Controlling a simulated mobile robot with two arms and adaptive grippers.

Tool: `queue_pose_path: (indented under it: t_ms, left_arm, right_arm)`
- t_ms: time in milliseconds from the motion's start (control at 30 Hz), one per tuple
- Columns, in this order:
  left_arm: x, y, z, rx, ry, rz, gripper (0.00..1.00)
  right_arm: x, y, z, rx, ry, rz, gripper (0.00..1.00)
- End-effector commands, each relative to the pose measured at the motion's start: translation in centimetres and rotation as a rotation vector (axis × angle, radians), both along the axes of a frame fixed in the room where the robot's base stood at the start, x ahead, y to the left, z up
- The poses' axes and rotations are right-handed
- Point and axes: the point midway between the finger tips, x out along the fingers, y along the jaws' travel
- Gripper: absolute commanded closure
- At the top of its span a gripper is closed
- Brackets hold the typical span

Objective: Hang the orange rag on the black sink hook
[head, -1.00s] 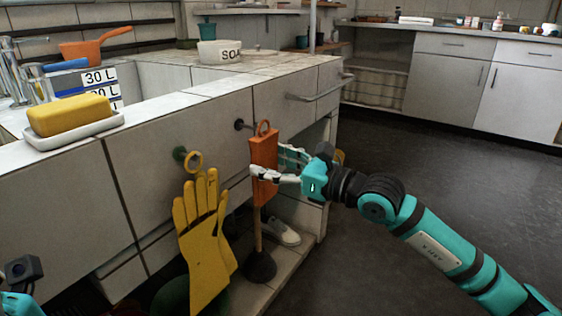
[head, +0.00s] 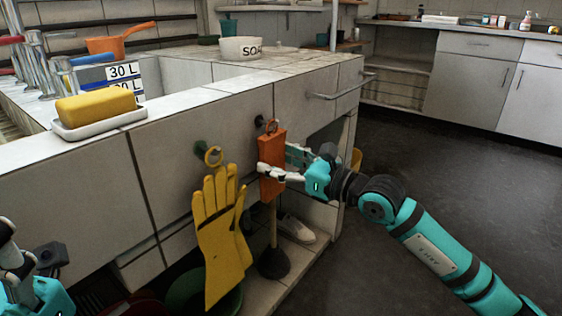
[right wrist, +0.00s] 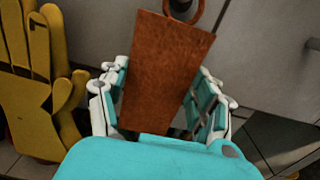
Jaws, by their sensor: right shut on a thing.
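The orange rag (head: 271,158) hangs upright in front of the tiled sink front, with an orange ring (head: 271,126) at its top. My right gripper (head: 279,163) is shut on the rag, with fingers on either side. The right wrist view also shows the rag (right wrist: 165,75) between the fingers. The black sink hook (head: 259,121) is just left of the ring. In the right wrist view the hook (right wrist: 180,8) overlaps the ring's left side. I cannot tell whether the ring is around it. My left gripper (head: 14,255) is partly in view at the lower left; its fingers are unclear.
A plunger (head: 273,260) and a white shoe (head: 297,229) are below. A metal rail (head: 342,88) sticks out at right. The floor at right is clear.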

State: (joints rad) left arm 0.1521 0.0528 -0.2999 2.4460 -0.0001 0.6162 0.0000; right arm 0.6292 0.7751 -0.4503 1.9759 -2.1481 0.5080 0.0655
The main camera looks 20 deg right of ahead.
Motion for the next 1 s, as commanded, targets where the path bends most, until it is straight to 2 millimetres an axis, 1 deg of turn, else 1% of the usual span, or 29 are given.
queue_pose_path:
  t_ms: [33,333,367,533,867,1000]
  left_arm:
    - [0.0,0.0,0.0,-0.003,0.000,0.000,0.60]
    - [0.0,0.1,0.0,-0.005,0.003,0.000,0.60]
    - [0.0,0.1,0.0,-0.005,0.003,-0.001,0.60]
    - [0.0,0.1,-0.1,-0.005,0.005,-0.001,0.60]
    - [0.1,0.0,-0.1,0.004,0.005,0.002,0.60]
    - [0.0,0.0,-0.1,0.002,0.004,0.001,0.60]
  right_arm:
    - [0.0,0.0,-0.3,-0.003,0.007,0.000,0.67]
    - [0.0,0.0,-0.4,-0.004,0.008,0.000,0.67]
    - [0.0,0.0,-0.4,-0.005,0.009,0.000,0.31]
    - [0.0,0.0,-0.3,-0.003,0.007,0.000,0.09]
    - [-0.1,-0.2,-0.3,-0.002,0.005,-0.001,0.08]
    - [-1.3,-1.1,-0.3,-0.003,0.005,-0.002,0.08]
